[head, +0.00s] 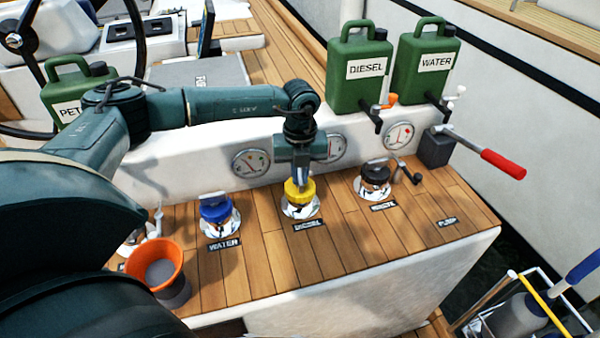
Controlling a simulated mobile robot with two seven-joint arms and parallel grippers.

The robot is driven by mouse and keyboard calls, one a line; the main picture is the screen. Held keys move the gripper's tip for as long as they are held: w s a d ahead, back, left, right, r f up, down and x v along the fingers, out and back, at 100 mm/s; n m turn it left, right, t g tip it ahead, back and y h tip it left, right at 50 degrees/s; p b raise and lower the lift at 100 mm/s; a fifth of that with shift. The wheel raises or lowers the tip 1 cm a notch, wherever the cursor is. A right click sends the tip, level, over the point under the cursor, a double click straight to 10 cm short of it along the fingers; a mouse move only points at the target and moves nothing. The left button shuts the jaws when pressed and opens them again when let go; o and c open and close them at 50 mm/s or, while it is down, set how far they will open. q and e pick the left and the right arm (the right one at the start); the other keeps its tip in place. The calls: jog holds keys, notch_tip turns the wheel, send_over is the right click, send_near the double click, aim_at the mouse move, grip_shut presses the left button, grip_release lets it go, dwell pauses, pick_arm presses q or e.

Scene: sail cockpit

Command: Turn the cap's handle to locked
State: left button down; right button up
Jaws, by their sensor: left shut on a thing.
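The yellow cap (300,192) sits on the chrome deck fitting (301,212) behind the DIESEL label (308,226). My left gripper (302,182) points down onto it from above and is shut on the cap's handle. The handle is mostly hidden by the fingers, so I cannot tell its angle. A blue cap (215,208) with its handle raised sits on the fitting by the WATER label, to the left. A dark cap (375,175) sits on a fitting to the right. My right gripper is not in view.
Green DIESEL (358,85) and WATER (425,75) cans stand behind, with gauges (250,163) below on the white wall. An orange funnel (155,262) stands at the left front. A red-handled lever (503,164) sticks out at right. The planks (345,255) in front are clear.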

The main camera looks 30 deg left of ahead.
pick_arm(q)
jog(key=m, duration=0.4)
jog(key=shift+b, duration=0.35)
jog(key=m, duration=0.4)
jog(key=shift+b, duration=0.4)
jog(key=m+b, duration=0.1)
jog(key=m, duration=0.3)
jog(key=shift+m, duration=0.3)
jog(key=shift+m+b, duration=0.4)
jog(key=shift+m, duration=1.1)
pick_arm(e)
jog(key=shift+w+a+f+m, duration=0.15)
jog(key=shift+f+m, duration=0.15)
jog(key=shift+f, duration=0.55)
pick_arm(q)
jog(key=shift+m, duration=0.3)
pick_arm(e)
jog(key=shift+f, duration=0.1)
pick_arm(q)
jog(key=c, duration=1.5)
grip_release()
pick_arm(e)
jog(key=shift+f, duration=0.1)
pick_arm(q)
jog(key=shift+r, duration=0.15)
